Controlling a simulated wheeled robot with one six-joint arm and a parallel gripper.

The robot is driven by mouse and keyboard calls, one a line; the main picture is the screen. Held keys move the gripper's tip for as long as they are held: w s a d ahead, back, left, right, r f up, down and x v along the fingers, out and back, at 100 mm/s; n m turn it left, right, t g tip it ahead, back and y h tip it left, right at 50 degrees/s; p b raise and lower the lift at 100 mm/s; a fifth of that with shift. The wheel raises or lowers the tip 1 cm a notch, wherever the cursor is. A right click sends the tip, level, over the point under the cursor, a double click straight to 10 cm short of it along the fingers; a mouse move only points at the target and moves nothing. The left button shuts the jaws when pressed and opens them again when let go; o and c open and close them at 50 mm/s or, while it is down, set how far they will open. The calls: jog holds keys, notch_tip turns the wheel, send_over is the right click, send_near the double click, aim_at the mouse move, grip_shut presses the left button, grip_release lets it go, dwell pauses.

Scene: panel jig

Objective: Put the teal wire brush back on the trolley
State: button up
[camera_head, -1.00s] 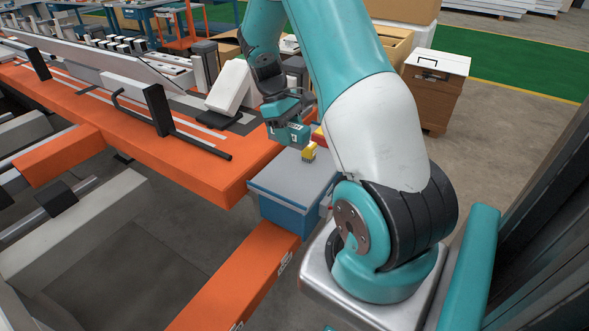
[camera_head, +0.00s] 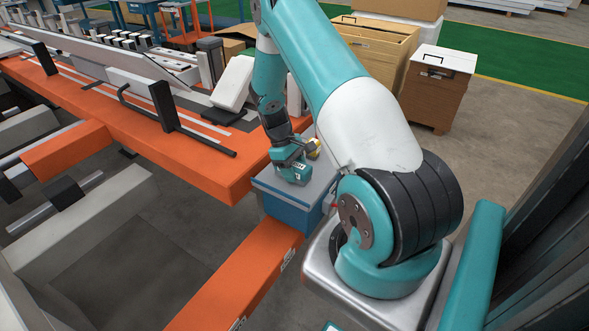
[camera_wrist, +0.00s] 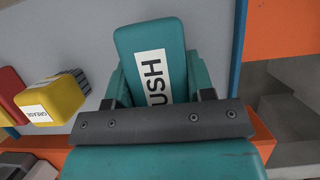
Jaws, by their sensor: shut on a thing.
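The teal wire brush (camera_wrist: 172,42) is a teal block with a white label whose visible letters read "USH". My gripper (camera_wrist: 160,88) is shut on it, with a finger on each side. In the head view my gripper (camera_head: 291,160) holds the brush (camera_head: 297,173) over the grey top of the blue trolley (camera_head: 319,187). The trolley top also shows in the wrist view (camera_wrist: 70,45). I cannot tell whether the brush touches the top. The dark wrist bar hides the brush's near end.
A yellow block labelled grease (camera_wrist: 62,98) stands on the trolley to the left of the brush, with a red block (camera_wrist: 9,85) beyond it. The orange jig bench (camera_head: 200,165) stands left of the trolley. A brown cabinet (camera_head: 432,97) stands behind right.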

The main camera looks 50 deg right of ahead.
jog(key=shift+f, duration=0.2)
jog(key=o, duration=1)
jog(key=shift+c, duration=0.2)
jog(key=shift+r, duration=0.1)
jog(key=b+v, duration=0.1)
jog(key=v, duration=1.1)
jog(key=shift+r+b, duration=0.15)
jog(key=shift+b, duration=0.15)
jog(key=s+a+r+n+t, duration=0.1)
jog(key=a+r+n+t, duration=0.1)
jog(key=a+r, duration=0.6)
jog(key=a+r+n+t, duration=0.1)
jog(key=a+r, duration=0.3)
jog(key=a, duration=0.8)
jog(key=s+a+r+n+y, duration=0.1)
jog(key=s+a+r+y, duration=0.1)
jog(key=s+a, duration=0.7)
jog(key=s+a+r+n+t+y, duration=0.1)
jog(key=s+a+r, duration=0.3)
jog(key=s+a, duration=0.5)
jog(key=shift+s+n+t+y, duration=0.3)
jog(key=shift+s+n+y, duration=0.25)
jog(key=shift+y, duration=0.25)
